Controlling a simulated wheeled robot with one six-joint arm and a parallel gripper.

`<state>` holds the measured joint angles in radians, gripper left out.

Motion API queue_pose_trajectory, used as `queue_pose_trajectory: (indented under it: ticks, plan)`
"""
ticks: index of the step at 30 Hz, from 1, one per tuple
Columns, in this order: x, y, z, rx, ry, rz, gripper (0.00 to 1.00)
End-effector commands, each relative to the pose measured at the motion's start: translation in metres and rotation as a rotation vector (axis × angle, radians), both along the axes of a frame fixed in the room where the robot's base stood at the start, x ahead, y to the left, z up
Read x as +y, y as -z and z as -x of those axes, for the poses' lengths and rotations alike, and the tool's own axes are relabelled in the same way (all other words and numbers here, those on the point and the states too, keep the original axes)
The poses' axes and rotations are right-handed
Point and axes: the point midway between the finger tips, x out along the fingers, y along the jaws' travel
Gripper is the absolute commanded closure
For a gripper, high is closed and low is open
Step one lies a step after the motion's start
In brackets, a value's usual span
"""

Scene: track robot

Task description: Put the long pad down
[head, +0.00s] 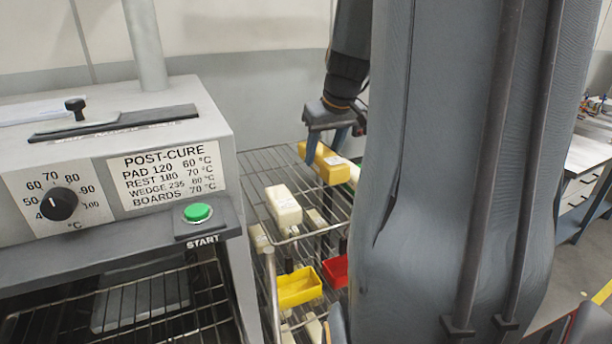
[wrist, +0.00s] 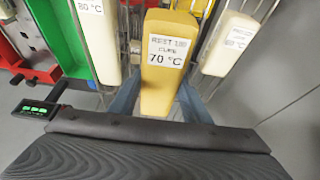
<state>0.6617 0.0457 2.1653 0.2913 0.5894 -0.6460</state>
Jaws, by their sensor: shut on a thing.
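The long pad is a yellow block (head: 325,165) at the top of the wire rack in the head view. In the wrist view the same yellow block (wrist: 157,95) carries a white label that seems to read "REST 180 CURE 70 °C". My gripper (head: 328,143) is shut on it, with one blue-grey finger on each side of the block. The block lies level or nearly so at the rack's top shelf (head: 262,163). I cannot tell whether its underside touches the wires. My arm hides part of the rack to the right.
A cream block (head: 283,206) lies on the top shelf, nearer. The wrist view shows pale labelled blocks left (wrist: 97,42) and right (wrist: 229,45), and a green bin (wrist: 62,45). Yellow (head: 299,289) and red (head: 336,272) bins sit lower. The oven (head: 120,130) stands left.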

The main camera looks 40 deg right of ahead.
Motion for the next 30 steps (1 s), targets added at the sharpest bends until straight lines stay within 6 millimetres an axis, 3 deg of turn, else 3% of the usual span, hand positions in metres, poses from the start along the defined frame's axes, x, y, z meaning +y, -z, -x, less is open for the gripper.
queue_pose_trajectory:
  ticks: [6, 18, 30]
  plan:
    - [-0.001, 0.037, 0.002, 0.004, 0.005, -0.002, 0.79]
    - [-0.002, 0.081, 0.002, 0.002, 0.006, -0.002, 0.79]
    - [-0.002, 0.087, 0.001, 0.000, 0.005, 0.000, 0.79]
